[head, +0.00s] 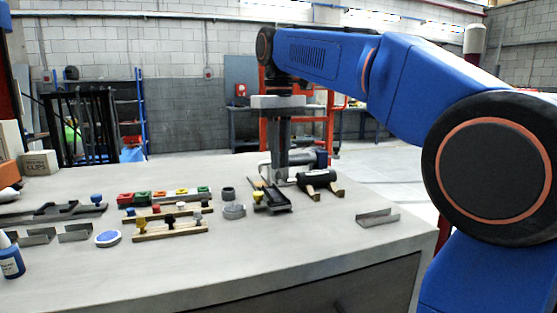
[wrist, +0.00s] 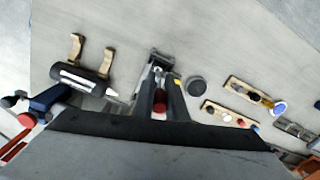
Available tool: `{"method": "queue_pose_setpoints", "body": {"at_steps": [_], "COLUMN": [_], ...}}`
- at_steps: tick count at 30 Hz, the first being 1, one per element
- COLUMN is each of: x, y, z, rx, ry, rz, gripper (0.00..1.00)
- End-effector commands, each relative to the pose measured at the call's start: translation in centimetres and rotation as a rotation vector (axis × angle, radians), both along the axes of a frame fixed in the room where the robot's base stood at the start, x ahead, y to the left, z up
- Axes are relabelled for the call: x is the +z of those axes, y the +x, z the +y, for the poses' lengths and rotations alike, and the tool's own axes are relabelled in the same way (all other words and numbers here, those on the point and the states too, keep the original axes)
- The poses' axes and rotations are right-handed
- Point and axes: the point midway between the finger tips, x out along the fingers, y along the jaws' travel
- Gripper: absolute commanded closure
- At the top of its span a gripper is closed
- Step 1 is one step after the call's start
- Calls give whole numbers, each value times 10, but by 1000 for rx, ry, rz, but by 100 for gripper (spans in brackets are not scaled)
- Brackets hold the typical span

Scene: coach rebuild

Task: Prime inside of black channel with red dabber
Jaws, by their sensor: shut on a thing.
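The black channel (head: 274,198) lies on the table, a short open trough just in front of my gripper. My gripper (head: 283,178) points straight down at the channel's far end, with its dark fingers close together. In the wrist view the fingers (wrist: 160,82) reach down over the channel. A small red part, which I take for the red dabber (wrist: 160,106), shows between them. The fingers hide most of it. I cannot tell whether its tip touches the channel.
A black tool with wooden feet (head: 318,179) stands close right of the channel. A grey round container (head: 234,210) sits to its left. Dabber racks (head: 170,232) and coloured boxes (head: 164,195) fill the left. A metal channel (head: 377,217) lies right; the front table is mostly clear.

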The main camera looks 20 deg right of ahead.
Motion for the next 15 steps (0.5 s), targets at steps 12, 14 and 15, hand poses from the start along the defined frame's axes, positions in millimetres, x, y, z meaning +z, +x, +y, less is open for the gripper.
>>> {"method": "queue_pose_setpoints", "body": {"at_steps": [12, 14, 15], "x": [16, 16, 17], "y": [-9, -10, -10], "z": [-1, -1, -1], "rx": [-1, -1, -1], "ry": [0, 0, 0], "rz": [-1, -1, -1], "gripper": [100, 100, 100]}}
